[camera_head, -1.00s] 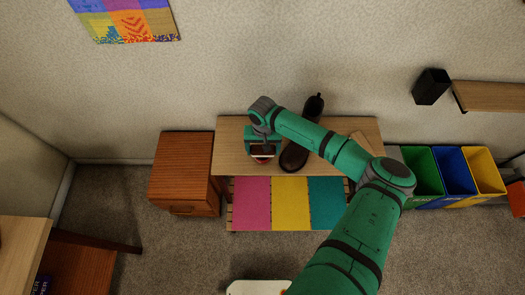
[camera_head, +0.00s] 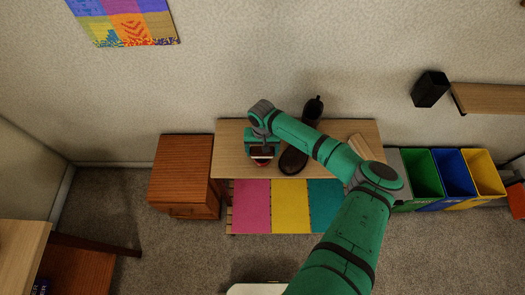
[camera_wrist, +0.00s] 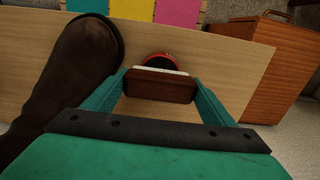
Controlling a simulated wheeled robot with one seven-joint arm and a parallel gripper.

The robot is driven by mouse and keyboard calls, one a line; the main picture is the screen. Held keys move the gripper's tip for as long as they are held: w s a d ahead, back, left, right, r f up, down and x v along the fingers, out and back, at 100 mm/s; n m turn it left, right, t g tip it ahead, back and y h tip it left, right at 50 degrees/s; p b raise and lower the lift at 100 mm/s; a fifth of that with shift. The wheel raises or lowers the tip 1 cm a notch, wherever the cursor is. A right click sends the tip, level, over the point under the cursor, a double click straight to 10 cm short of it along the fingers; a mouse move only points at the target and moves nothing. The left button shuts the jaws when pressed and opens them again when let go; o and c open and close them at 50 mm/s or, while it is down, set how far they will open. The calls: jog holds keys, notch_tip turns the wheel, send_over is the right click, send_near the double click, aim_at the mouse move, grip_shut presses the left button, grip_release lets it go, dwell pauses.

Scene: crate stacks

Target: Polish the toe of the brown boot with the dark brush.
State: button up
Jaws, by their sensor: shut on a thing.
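The brown boot (camera_head: 293,159) stands on the wooden bench, its toe toward the front. In the wrist view the boot (camera_wrist: 75,62) fills the left side, beside my gripper. My gripper (camera_wrist: 158,92) is shut on the dark brush (camera_wrist: 157,86), a dark brown block with a pale strip along its far edge. In the head view my gripper (camera_head: 262,151) is over the bench, left of the boot. The brush is apart from the boot's toe. A round red and black tin (camera_wrist: 161,62) shows just beyond the brush; I cannot tell whether they touch.
The bench (camera_head: 230,165) has bare top at its left end. A pale wooden piece (camera_head: 360,146) lies at its right end, partly behind my arm. A brown cabinet (camera_head: 180,176) stands left of the bench. Coloured bins (camera_head: 455,173) stand to the right.

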jog(key=shift+f, duration=0.5)
dwell(1.0)
jog(key=shift+r, duration=3.55)
